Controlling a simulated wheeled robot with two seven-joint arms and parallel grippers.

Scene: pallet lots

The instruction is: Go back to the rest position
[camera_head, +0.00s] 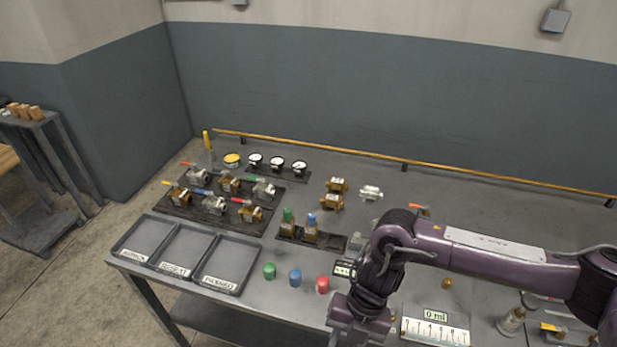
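My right arm comes in from the right over the grey workbench (455,215). Its wrist is bent down above the front middle of the bench. My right gripper (358,322) is near the front edge, right of the red cap. Its fingertips are not clear, so I cannot tell whether it is open or shut, and nothing held shows. My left gripper and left arm are not in view.
Three empty labelled trays (213,288) stand at front left. Behind them a dark board (187,217) holds several valves. Green (269,271), blue (295,278) and red (322,285) caps stand along the front. A dark holder (291,236) carries two capped fittings. Loose brass valves (333,202) and gauges (277,163) lie behind.

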